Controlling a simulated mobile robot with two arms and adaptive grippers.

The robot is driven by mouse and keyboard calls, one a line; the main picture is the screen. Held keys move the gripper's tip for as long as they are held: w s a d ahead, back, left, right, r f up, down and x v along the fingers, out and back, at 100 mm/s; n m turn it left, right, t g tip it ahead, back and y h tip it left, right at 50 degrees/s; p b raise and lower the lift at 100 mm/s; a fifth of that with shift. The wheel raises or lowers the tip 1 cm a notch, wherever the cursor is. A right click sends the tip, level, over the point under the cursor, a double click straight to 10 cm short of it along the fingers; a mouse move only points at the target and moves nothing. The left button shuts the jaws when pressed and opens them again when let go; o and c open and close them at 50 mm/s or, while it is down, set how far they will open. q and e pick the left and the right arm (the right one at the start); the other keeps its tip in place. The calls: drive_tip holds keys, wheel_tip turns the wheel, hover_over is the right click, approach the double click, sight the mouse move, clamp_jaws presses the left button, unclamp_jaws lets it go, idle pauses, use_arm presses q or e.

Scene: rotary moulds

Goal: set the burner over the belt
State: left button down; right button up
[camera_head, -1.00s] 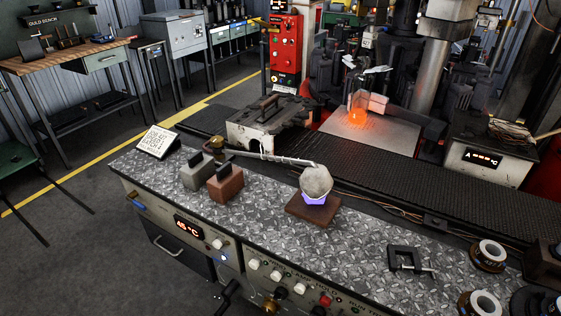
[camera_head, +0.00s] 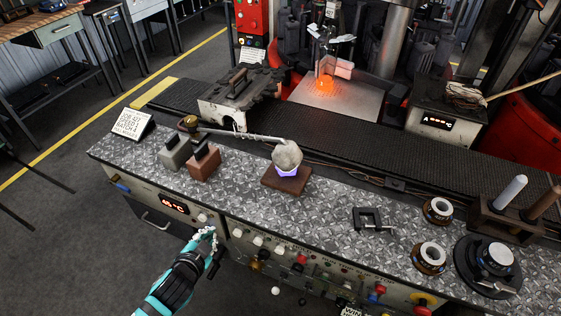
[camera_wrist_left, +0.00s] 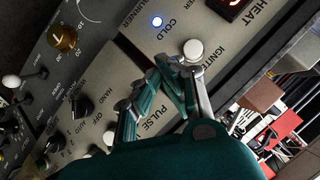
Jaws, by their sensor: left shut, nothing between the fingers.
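A thin metal pipe (camera_head: 240,134) with a brass fitting (camera_head: 189,122) at its left end reaches over the bench; I take it for the burner. Its right end meets a rounded grey head (camera_head: 287,155), with a violet-blue glow below it over a brown slab (camera_head: 287,180). The black belt (camera_head: 340,150) runs behind the bench. My left gripper (camera_head: 207,236) is shut and empty at the bench's front panel. In the left wrist view its fingertips (camera_wrist_left: 183,68) are close beside a white knob (camera_wrist_left: 193,50) near "IGNITE"; I cannot tell if they touch. My right gripper is out of view.
A grey block (camera_head: 175,153) and a reddish block (camera_head: 204,163) stand left of the slab. A black clamp (camera_head: 370,221) and several rings lie to the right. A worn metal housing (camera_head: 232,105) spans the belt. A glowing orange piece (camera_head: 325,83) stands behind it.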

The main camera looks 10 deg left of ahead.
use_arm(q)
wheel_tip(320, 180, up, 15)
drive_tip(key=w+d+m+t+h+p, duration=0.1)
drive_tip(key=d+m+t+p, duration=0.1)
drive_tip(key=d+t, duration=0.1)
drive_tip(key=d+r+m+g+h, duration=0.3)
drive_tip(key=d+m+h, duration=0.3)
drive_tip(key=m+h, duration=0.6)
drive_tip(key=shift+s+d+r+m+g, duration=0.35)
drive_tip(key=shift+m+g, duration=0.55)
drive_tip(key=shift+m, duration=1.8)
drive_tip(key=shift+w+a, duration=0.1)
drive_tip(key=shift+r, duration=0.1)
